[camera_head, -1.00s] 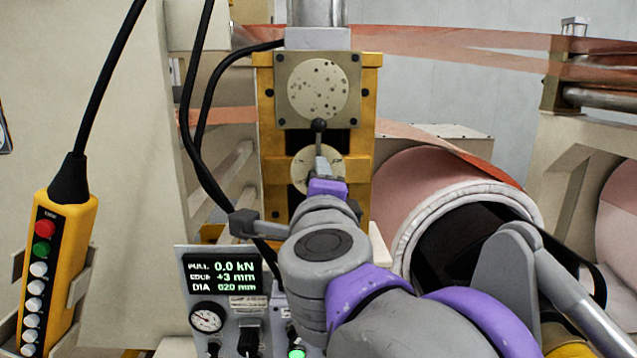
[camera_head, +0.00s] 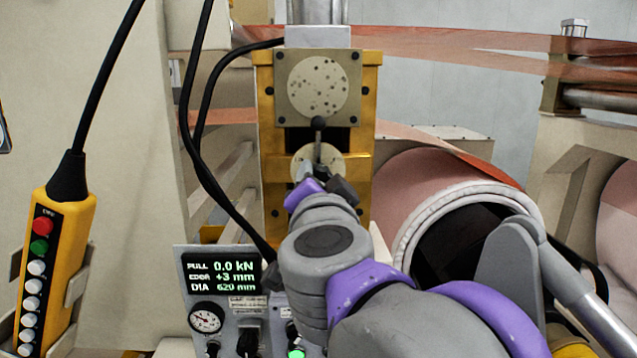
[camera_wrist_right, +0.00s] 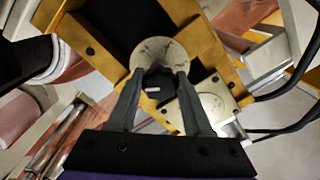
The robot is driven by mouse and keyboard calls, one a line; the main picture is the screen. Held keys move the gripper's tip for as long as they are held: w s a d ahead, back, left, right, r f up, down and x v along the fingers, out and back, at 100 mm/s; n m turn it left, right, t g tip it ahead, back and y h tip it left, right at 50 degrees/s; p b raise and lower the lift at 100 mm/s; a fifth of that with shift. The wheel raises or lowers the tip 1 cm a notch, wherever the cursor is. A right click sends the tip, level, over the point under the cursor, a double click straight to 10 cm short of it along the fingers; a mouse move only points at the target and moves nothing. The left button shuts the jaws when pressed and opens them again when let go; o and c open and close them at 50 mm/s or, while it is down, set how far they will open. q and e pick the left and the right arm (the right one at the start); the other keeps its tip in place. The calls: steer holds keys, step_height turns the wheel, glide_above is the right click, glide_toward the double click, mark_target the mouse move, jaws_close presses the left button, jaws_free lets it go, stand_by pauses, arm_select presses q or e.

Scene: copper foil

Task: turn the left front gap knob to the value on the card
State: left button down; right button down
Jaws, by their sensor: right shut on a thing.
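The knob sits on a pale round dial (camera_head: 328,154) in the lower part of a yellow frame, below a speckled disc. A black ball-ended lever (camera_head: 318,124) stands upright over the dial. My right gripper (camera_head: 308,172) reaches the dial and hides its lower part. In the right wrist view, the two fingers of my right gripper (camera_wrist_right: 160,76) are closed on the dark knob (camera_wrist_right: 156,88) in front of the pale dial (camera_wrist_right: 160,50). The knob's setting cannot be read. I cannot make out a readable value card. My left gripper is out of view.
A display panel (camera_head: 222,275) reads PULL 0.0 kN, EDDR +3 mm, DIA 620 mm. A yellow button pendant (camera_head: 58,265) hangs at left. Black cables (camera_head: 187,115) run left of the yellow frame (camera_head: 366,90). A copper foil roll (camera_head: 415,190) is at right.

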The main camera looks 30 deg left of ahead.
steer(key=n, duration=0.6)
steer(key=shift+n, duration=0.3)
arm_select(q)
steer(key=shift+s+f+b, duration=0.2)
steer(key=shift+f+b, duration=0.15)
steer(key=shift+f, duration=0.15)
arm_select(e)
steer(key=n, duration=0.6)
steer(key=shift+d, duration=0.1)
steer(key=shift+c, duration=1.7)
jaws_free()
steer(key=shift+w, duration=0.1)
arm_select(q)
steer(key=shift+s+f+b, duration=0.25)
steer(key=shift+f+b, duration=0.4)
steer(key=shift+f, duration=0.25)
arm_select(e)
steer(key=v, duration=1.1)
